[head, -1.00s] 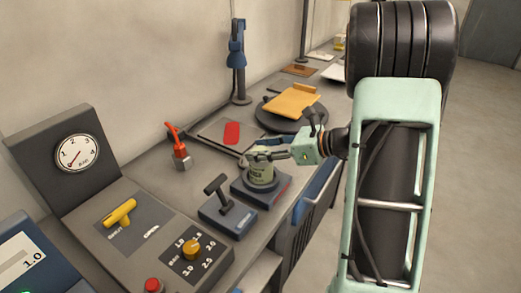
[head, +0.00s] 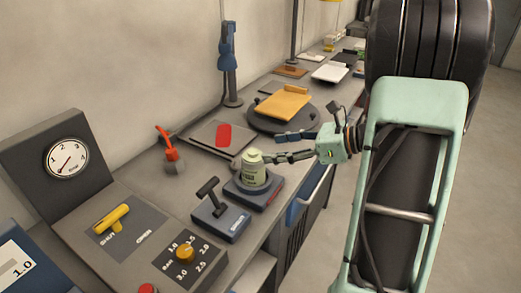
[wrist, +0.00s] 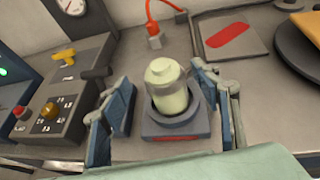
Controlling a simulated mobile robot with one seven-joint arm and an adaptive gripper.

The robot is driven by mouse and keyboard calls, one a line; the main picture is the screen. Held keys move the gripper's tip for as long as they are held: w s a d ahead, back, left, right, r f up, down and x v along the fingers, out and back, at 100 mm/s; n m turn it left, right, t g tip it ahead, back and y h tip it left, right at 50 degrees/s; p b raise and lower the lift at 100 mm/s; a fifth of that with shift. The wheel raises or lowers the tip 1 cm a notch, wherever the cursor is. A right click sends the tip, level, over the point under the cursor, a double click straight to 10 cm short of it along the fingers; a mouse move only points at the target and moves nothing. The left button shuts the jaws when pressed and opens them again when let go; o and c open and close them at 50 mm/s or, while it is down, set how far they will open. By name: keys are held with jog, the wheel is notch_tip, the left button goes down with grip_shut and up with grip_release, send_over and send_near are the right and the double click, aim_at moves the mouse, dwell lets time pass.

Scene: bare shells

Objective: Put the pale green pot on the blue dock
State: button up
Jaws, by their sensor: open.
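The pale green pot (head: 251,170) stands upright in a round dark seat on the slate-blue dock (head: 243,195). In the wrist view the pot (wrist: 168,88) sits inside the dark ring of the dock (wrist: 180,128), which has a red mark on its front. My gripper (head: 278,147) is open, to the right of the pot in the head view. In the wrist view its blue-padded fingers (wrist: 165,95) stand left and right of the pot, with gaps on both sides. The pot's lower end is hidden in the ring.
A lever box (head: 222,222) stands close in front of the dock. A red-stemmed grey block (head: 173,165), a plate with a red patch (head: 205,142) and a round dark stand (head: 268,120) with an orange board lie behind. A control panel (head: 130,230) fills the left.

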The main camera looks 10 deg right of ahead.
jog(key=shift+v, duration=2)
